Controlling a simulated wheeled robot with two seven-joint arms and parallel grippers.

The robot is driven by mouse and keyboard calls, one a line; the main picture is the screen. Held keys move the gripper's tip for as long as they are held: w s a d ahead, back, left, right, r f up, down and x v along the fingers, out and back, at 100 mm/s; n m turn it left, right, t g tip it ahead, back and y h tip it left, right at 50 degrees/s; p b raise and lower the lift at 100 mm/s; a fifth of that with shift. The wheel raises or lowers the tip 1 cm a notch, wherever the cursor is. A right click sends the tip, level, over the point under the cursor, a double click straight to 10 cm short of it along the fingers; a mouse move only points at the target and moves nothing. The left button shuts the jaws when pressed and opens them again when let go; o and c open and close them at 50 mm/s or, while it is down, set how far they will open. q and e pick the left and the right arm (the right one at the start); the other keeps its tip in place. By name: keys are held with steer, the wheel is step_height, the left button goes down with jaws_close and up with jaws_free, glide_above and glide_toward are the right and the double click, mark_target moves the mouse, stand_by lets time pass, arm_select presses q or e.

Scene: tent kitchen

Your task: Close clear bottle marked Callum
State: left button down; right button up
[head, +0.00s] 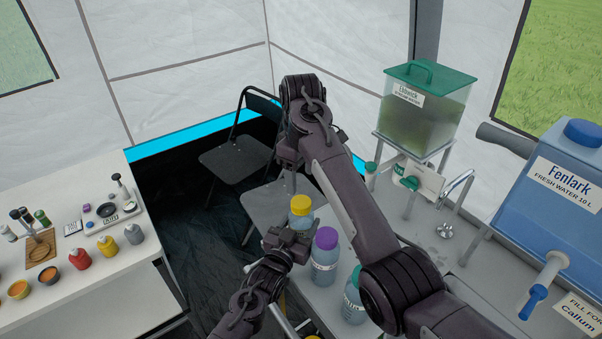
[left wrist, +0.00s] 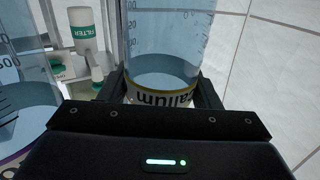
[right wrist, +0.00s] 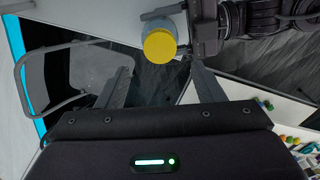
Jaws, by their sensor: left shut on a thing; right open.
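The clear bottle (left wrist: 165,60) has a label reading Callum, seen through the bottle in the left wrist view. A yellow cap (head: 300,202) sits at its top; I cannot tell how tightly it is on. My left gripper (head: 290,243) is shut on the bottle's body and holds it upright. My right gripper (head: 290,168) is open and empty, above the cap and pointing down. In the right wrist view the yellow cap (right wrist: 160,45) lies beyond the open fingertips, not between them. The bottle's body is mostly hidden below the cap there.
A purple-capped bottle (head: 325,255) and a teal-capped bottle (head: 354,300) stand close by on the right counter. A white table (head: 110,280) with jars is left. Folding chairs (head: 237,158) stand behind.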

mark_target(301, 201)
step_height(301, 201, down, 8)
steer(key=shift+r, duration=0.1)
stand_by(0.4)
steer(key=c, duration=1)
steer(key=m, duration=0.3)
steer(key=o, duration=1.1)
steer(key=shift+r, duration=2.25)
